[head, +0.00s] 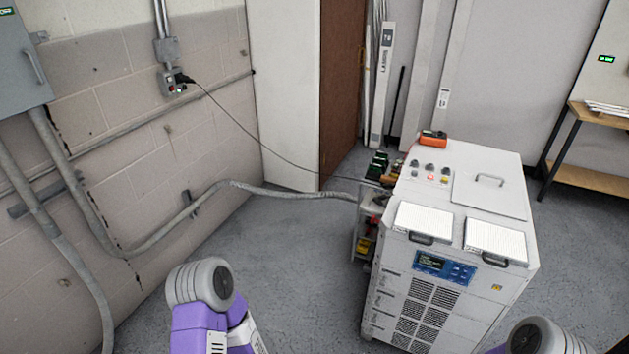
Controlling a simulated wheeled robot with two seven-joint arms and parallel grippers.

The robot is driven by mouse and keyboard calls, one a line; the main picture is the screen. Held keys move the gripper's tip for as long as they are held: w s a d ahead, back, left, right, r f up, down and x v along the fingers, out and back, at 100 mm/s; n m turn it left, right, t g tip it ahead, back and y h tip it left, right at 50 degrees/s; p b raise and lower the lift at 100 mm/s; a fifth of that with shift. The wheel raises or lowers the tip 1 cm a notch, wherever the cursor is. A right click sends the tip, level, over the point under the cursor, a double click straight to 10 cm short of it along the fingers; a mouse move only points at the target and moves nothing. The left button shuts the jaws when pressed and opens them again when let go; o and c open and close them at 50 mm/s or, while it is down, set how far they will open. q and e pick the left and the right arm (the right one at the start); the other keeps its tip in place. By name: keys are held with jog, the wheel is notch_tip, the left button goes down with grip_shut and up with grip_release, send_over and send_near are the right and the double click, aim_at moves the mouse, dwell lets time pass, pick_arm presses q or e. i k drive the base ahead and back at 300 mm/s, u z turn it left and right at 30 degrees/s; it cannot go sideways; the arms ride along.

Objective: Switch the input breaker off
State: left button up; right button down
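No part is clearly readable as the input breaker, and I cannot tell which switch it is. A white wheeled power cabinet (487,292) stands right of centre, with several small knobs and a lit red indicator (430,177) on its top. Its left side carries a terminal area (366,222) with dark, red and yellow parts, too small to make out. A small box (174,84) with red and green spots is on the left wall, with a black cable plugged in. Only my arm links show at the bottom left and bottom right; neither gripper is in view.
A grey wall enclosure (22,70) with a handle is at the upper left. A grey conduit (290,193) and the black cable (270,138) run from the wall to the cabinet. An orange device (433,138) lies on the cabinet top. Floor left of the cabinet is clear.

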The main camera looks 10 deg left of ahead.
aim_at(375, 199)
jog(key=u, duration=0.45)
jog(key=i, duration=1.25)
jog(key=z, duration=0.3)
